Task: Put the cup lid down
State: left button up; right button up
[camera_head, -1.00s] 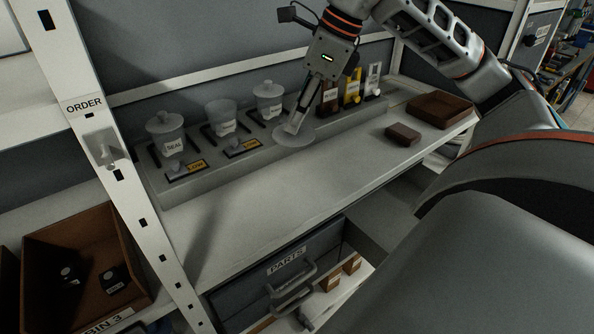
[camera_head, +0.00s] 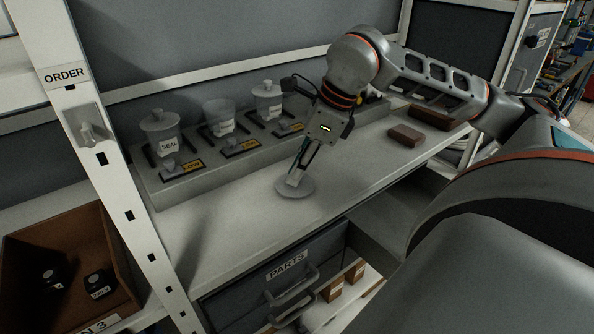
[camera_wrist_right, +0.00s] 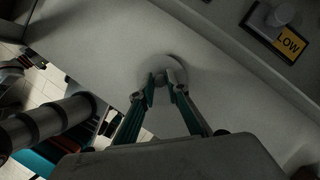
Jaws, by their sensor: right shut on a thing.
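The cup lid is a pale round disc (camera_head: 294,188) at or just above the white shelf top, near its front edge. My right gripper (camera_head: 296,178) is shut on the lid's knob from above. In the right wrist view the lid (camera_wrist_right: 165,70) shows beyond the fingertips (camera_wrist_right: 161,80), which close on its knob. I cannot tell whether the lid touches the shelf. The middle cup (camera_head: 219,117) stands without a lid on the grey raised ledge. The cups to its left (camera_head: 163,132) and right (camera_head: 267,100) have lids on. My left gripper is out of view.
A small brown block (camera_head: 405,136) and a brown tray (camera_head: 431,118) lie to the right on the shelf. The shelf left of the lid (camera_head: 215,215) is clear.

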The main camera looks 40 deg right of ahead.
jog(key=shift+f, duration=0.1)
jog(key=o, duration=0.8)
jog(key=shift+r, duration=0.45)
jog(key=p+v, duration=0.2)
jog(key=v, duration=0.9)
jog(key=shift+s+d+r, duration=0.15)
jog(key=shift+r, duration=0.1)
